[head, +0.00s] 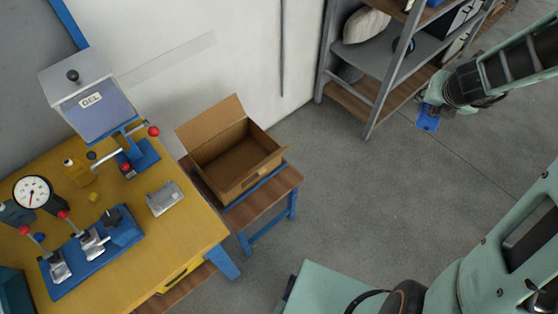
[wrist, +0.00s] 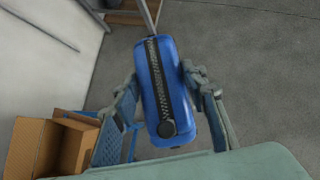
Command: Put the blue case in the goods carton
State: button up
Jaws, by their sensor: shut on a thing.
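The blue case (wrist: 178,95), a soft pouch with a dark zip along it, is held between the two fingers of my gripper (wrist: 168,110) in the wrist view. In the head view the case (head: 428,118) hangs below my gripper (head: 432,100) at the upper right, above the floor. The goods carton (head: 238,160) is an open brown cardboard box with raised flaps, and its inside looks empty. It stands on a small low table, well to the left of my gripper. The carton also shows at the lower left of the wrist view (wrist: 38,150).
The low table (head: 277,199) has a wooden top and blue legs. A yellow workbench (head: 196,230) with clamps, a dial gauge and a GEL box (head: 90,105) stands left. A metal shelf rack (head: 385,85) is near my gripper. The floor (head: 340,180) between carton and gripper is clear.

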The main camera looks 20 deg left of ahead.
aim_at(249, 169)
jog(key=i+u, duration=0.2)
jog(key=u, duration=0.3)
jog(key=i+u, duration=0.25)
jog(key=u, duration=0.2)
jog(key=i+u, duration=0.6)
jog(key=u, duration=0.25)
